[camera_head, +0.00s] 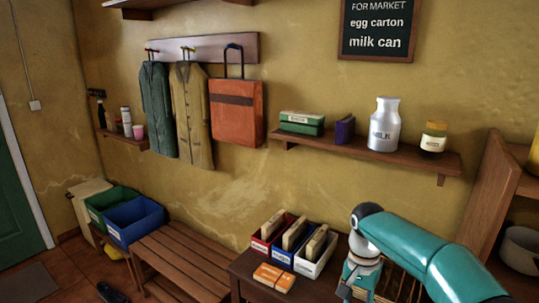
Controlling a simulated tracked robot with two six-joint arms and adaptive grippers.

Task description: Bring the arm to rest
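My teal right arm (420,245) comes in from the lower right. Its elbow or wrist joint bends down at the front of a dark wooden table (246,272), and the lower links run out of the bottom of the picture. The fingers of my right gripper do not show. My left arm and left gripper are not in view. I see nothing held.
On the table are red, blue and white file boxes (317,264) and an orange packet (273,277). A wall shelf (345,149) carries a milk can (384,124), a green carton (301,122) and a jar (433,137). A slatted bench (184,262) stands left.

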